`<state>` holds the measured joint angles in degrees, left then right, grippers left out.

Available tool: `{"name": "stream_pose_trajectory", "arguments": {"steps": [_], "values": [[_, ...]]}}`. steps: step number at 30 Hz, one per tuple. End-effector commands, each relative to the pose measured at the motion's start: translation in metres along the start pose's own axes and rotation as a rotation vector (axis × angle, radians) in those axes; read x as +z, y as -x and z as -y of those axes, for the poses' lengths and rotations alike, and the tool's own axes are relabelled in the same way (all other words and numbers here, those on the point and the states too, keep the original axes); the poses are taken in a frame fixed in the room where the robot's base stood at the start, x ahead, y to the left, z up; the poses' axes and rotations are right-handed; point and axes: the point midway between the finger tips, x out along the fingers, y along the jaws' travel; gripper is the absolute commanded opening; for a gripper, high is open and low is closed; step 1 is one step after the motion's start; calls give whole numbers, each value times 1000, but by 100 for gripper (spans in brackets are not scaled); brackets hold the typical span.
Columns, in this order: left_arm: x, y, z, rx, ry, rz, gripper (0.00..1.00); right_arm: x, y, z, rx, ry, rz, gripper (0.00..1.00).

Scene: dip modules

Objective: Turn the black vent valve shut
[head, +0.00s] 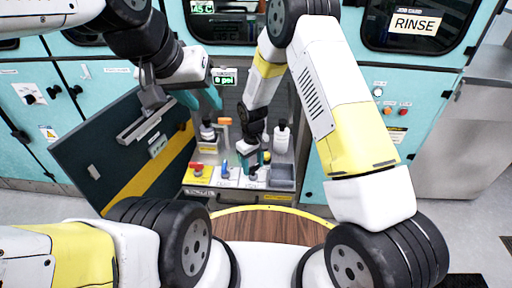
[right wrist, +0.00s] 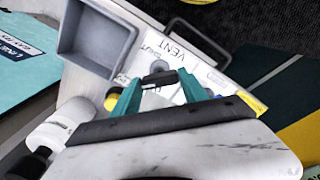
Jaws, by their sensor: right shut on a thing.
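The black vent valve (right wrist: 160,77) shows in the right wrist view beside the printed words VENT and SHUT on a white label plate (right wrist: 185,60). My right gripper (right wrist: 161,93) has its teal fingers on either side of the black handle and is shut on it. In the head view my right gripper (head: 252,164) reaches down to the front of the panel and mostly hides the valve. My left gripper (head: 201,99) hangs empty above the left side of the bay, its teal fingers apart. A green display (head: 224,78) above the bay reads 0 psi.
A red knob on yellow (head: 197,169) and a blue knob (head: 225,168) sit left of the valve. A grey bin (head: 282,178) is to its right. A white bottle (head: 281,138) stands behind. A dark open door (head: 95,150) flanks the bay on the left.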

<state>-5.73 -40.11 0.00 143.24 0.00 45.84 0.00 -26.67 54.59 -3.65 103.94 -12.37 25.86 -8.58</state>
Motion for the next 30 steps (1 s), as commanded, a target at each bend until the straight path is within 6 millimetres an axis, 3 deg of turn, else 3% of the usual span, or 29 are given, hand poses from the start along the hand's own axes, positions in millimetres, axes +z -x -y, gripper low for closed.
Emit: {"name": "stream_pose_trajectory", "arguments": {"steps": [18, 30], "values": [[0, 0, 0, 0, 0, 0, 36, 0, 0, 0, 1, -555, -1, 10], [0, 0, 0, 0, 0, 0, 36, 0, 0, 0, 0, -755, -1, 10]]}}
